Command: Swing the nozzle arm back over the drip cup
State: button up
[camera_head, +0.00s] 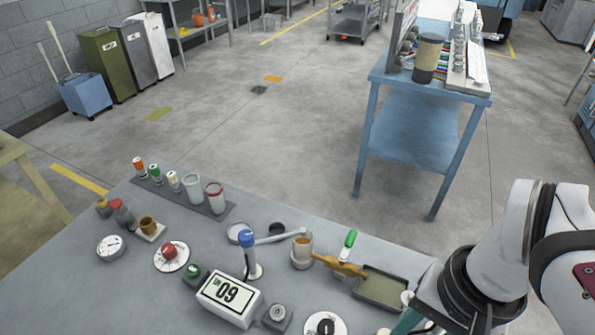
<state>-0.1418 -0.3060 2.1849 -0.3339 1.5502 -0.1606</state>
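A blue-topped post (247,257) stands near the middle of the grey bench. A pale nozzle arm (278,237) reaches right from it, its tip close to a cup with amber contents (302,247). A small dark round cup (277,229) and a pale round dish (236,235) sit behind the arm. I cannot tell for sure which of these is the drip cup. My gripper (408,321) is at the lower right, well to the right of the post. Only a teal part of it shows at the bottom edge, so its fingers cannot be judged.
A display reading 09 (229,297) and knobs stand in front of the post. A brown tool (340,265), a green-handled item (348,243) and an olive tray (383,291) lie between the amber cup and my gripper. Jars (193,187) line the back left.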

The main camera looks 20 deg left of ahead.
jog(key=shift+o, duration=1.1)
jog(key=w+a+r+n, duration=0.3)
jog(key=w+a, duration=0.1)
jog(key=w, duration=0.2)
jog(key=shift+w+a+r+h, duration=0.3)
jog(key=shift+w+r, duration=0.05)
jog(key=shift+w, duration=0.05)
jog(key=shift+o, duration=1.1)
jog(key=w+a+r+n, duration=0.2)
jog(key=w+a, duration=0.2)
jog(key=a, duration=0.1)
jog(key=shift+w+n, duration=0.25)
jog(key=shift+n, duration=0.05)
jog(key=n, duration=0.8)
send_over(246, 235)
notch_tip(246, 235, down, 3)
jog(key=shift+t+h, duration=0.3)
notch_tip(246, 235, down, 16)
grip_shut()
